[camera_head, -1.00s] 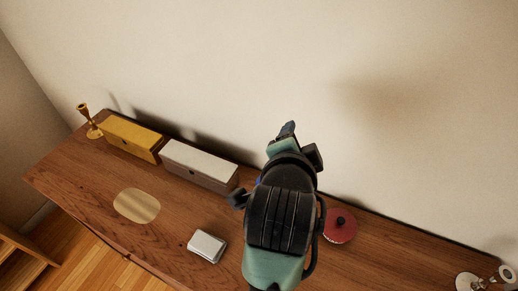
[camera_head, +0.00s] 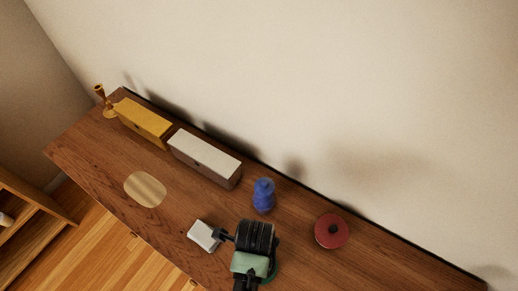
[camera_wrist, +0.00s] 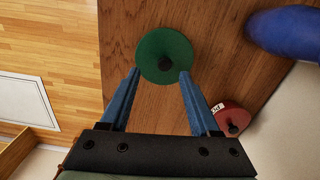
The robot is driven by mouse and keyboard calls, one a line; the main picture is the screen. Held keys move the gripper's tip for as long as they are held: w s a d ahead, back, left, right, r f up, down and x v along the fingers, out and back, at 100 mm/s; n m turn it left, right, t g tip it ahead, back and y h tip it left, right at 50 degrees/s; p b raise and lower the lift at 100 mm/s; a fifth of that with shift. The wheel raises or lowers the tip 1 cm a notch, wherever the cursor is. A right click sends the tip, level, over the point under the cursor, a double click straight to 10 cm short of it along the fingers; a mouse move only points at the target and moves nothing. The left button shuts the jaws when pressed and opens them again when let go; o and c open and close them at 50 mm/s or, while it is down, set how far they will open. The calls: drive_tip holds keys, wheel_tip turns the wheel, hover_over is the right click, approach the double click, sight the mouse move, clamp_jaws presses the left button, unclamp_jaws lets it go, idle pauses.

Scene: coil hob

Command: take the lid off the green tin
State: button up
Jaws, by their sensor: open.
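The green tin shows from above in the wrist view as a round green lid (camera_wrist: 160,45) with a dark knob (camera_wrist: 165,63) at its middle. The tin's body is hidden under the lid. My gripper (camera_wrist: 160,74) is open, with its two blue fingers apart and nothing held. In the wrist view the fingertips lie at the lid's near edge, one on each side of the knob. I cannot tell the height between them and the lid.
A red lidded tin (camera_head: 332,231) stands to the right; it also shows in the wrist view (camera_wrist: 230,116). A blue vase-like object (camera_head: 263,197) stands near the wall. A white-topped box (camera_head: 205,160), yellow box (camera_head: 143,122), candlestick (camera_head: 104,102), and small pale box (camera_head: 203,235) are left.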

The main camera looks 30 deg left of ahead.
drive_tip(key=shift+w+d+f+p, duration=0.1)
drive_tip(key=shift+w+f+p, duration=0.05)
drive_tip(key=shift+f, duration=0.75)
drive_tip(key=shift+w+d+f+p, duration=0.1)
drive_tip(key=shift+f+p, duration=0.1)
drive_tip(key=shift+f, duration=0.75)
drive_tip(key=shift+w+f+p, duration=0.15)
drive_tip(key=shift+f, duration=0.75)
clamp_jaws()
